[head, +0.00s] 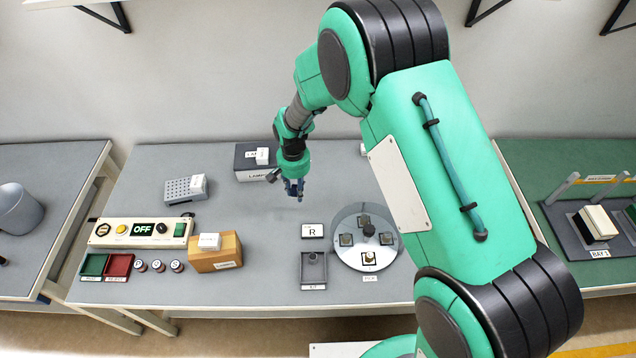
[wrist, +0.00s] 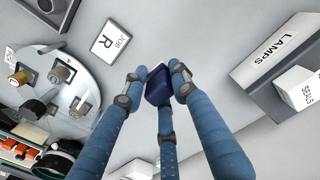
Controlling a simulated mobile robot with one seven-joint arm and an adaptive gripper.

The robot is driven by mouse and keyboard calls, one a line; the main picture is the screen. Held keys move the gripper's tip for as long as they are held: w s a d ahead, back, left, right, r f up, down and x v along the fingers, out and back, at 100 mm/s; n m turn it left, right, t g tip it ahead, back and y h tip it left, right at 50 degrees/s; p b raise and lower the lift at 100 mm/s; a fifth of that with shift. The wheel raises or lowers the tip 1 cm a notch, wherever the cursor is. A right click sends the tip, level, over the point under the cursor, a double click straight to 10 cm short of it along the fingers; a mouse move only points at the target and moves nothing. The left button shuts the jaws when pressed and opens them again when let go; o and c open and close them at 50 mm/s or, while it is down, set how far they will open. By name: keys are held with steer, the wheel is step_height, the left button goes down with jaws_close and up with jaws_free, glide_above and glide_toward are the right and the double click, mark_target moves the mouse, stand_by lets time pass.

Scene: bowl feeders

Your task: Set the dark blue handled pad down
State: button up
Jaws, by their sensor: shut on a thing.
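My gripper (head: 294,188) hangs over the middle of the grey table in the head view, pointing down. In the wrist view its blue fingers (wrist: 157,82) are closed around the dark blue pad (wrist: 156,90). The pad is small and blocky, and the fingers hide part of it, including any handle. In the head view the pad is too small to tell apart from the fingers. The gripper appears to be a little above the grey table top (head: 240,205); I cannot tell whether the pad touches it.
A round plate (head: 381,262) with several small blocks stands at right front, beside a "JOB R" card (head: 312,230) and a grey tray (head: 306,282). A dark "LAMPS" box (head: 244,173) is behind left. A wooden box (head: 228,256) and control panel (head: 103,232) lie left. Table between them is clear.

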steer(key=w+d+m+b, duration=0.1)
steer(key=w+d+b, duration=0.2)
steer(key=w+d, duration=0.5)
steer(key=m+b, duration=0.2)
glide_above(342, 174)
steer(key=shift+r, duration=0.1)
steer(key=shift+f+b, duration=0.6)
steer(key=shift+f, duration=2.55)
steer(key=shift+f, duration=0.1)
steer(key=shift+f+b, duration=0.3)
steer(key=shift+f, duration=1.45)
steer(key=shift+f, duration=0.15)
